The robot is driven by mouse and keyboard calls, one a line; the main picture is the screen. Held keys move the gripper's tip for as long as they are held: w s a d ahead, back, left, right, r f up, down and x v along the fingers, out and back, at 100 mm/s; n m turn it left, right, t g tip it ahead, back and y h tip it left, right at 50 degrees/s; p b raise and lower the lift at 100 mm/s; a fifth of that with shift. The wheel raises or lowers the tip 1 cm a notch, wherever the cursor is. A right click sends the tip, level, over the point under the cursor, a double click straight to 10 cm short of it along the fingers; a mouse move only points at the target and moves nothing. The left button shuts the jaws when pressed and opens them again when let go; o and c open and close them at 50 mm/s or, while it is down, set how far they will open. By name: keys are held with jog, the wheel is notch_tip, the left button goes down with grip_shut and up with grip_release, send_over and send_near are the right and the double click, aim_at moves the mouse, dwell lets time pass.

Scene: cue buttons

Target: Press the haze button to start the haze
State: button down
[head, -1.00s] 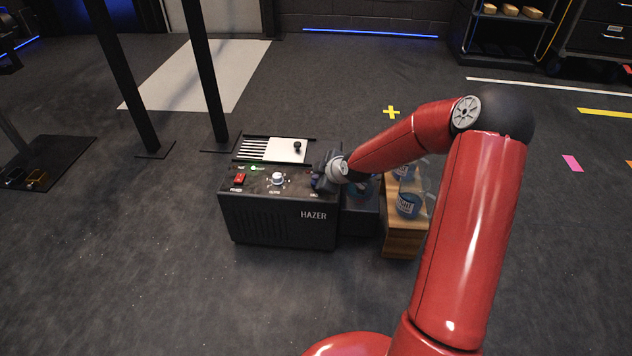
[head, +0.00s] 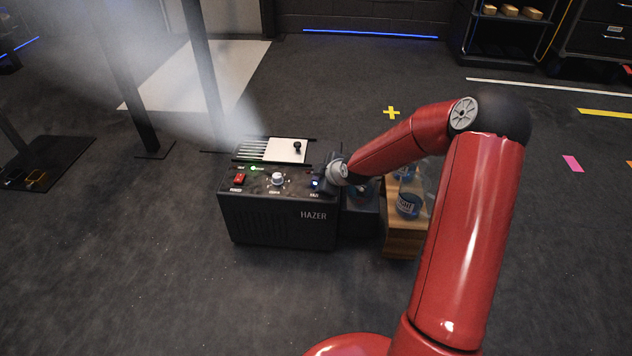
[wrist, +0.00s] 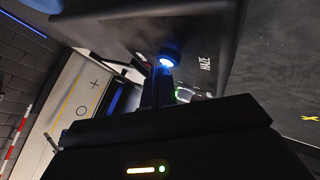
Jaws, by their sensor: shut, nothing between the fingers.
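The black hazer (head: 280,222) stands on the floor, with a red power switch (head: 239,179) and a white knob (head: 278,179) on its top panel. The haze button (head: 315,184) at the panel's right glows blue. It also glows in the wrist view (wrist: 167,61), beside the word HAZE. A white plume of haze (head: 170,75) spreads from the hazer's back toward the upper left. My gripper (wrist: 160,88) is shut and empty, its tips at or very close to the lit button. I cannot tell whether they touch it. In the head view my wrist hides most of the gripper.
Black uprights (head: 134,120) stand on floor plates at the left. The floor in front of the hazer is clear.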

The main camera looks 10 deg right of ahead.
jog(key=shift+r+p, duration=0.7)
jog(key=shift+r, duration=0.15)
jog(key=shift+r+p, duration=2.1)
jog(key=shift+r, duration=0.45)
